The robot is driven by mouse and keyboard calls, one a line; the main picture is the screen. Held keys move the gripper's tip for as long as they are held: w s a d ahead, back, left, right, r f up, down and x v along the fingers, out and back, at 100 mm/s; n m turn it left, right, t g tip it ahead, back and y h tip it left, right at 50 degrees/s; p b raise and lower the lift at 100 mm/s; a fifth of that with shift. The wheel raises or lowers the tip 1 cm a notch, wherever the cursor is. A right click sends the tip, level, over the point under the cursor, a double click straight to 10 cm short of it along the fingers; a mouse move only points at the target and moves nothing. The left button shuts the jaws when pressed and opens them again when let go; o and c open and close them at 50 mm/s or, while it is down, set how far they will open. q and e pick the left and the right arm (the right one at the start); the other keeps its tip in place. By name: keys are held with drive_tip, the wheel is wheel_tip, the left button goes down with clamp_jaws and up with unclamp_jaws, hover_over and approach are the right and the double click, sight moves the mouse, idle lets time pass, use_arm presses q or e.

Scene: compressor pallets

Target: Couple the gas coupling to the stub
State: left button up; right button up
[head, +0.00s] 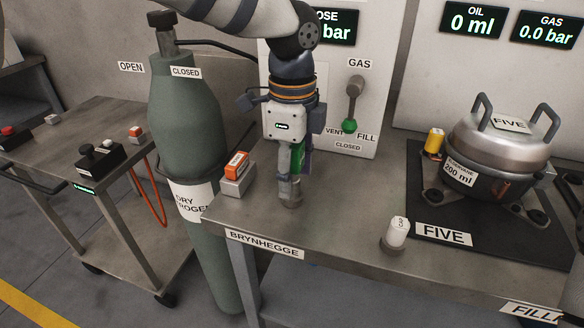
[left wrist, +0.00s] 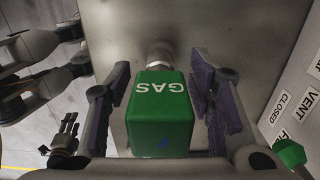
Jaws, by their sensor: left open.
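The gas coupling is a green block marked GAS (left wrist: 160,110) in the left wrist view, on a round metal piece (left wrist: 160,52). In the head view only a green strip of it (head: 298,155) shows behind the fingers. My left gripper (head: 290,190) is open, pointing down at the back left of the bench, also seen in the left wrist view (left wrist: 168,100). Its purple-padded fingers stand on both sides of the coupling, with gaps visible. I cannot single out the stub; the compressor marked FIVE (head: 495,150) stands on a black mat at the right.
An orange-and-grey block (head: 236,175) sits left of my gripper. A white capped piece (head: 397,233) stands near the front edge of the bench (head: 340,235). A yellow canister (head: 434,142) is beside the compressor. A green-knobbed lever (head: 350,126) is on the panel behind. A gas cylinder (head: 185,120) stands left.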

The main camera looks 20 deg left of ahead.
use_arm(q)
drive_tip(key=shift+c, duration=0.3)
clamp_jaws()
drive_tip(key=shift+r+p, duration=0.5)
drive_tip(key=shift+r, duration=2.55)
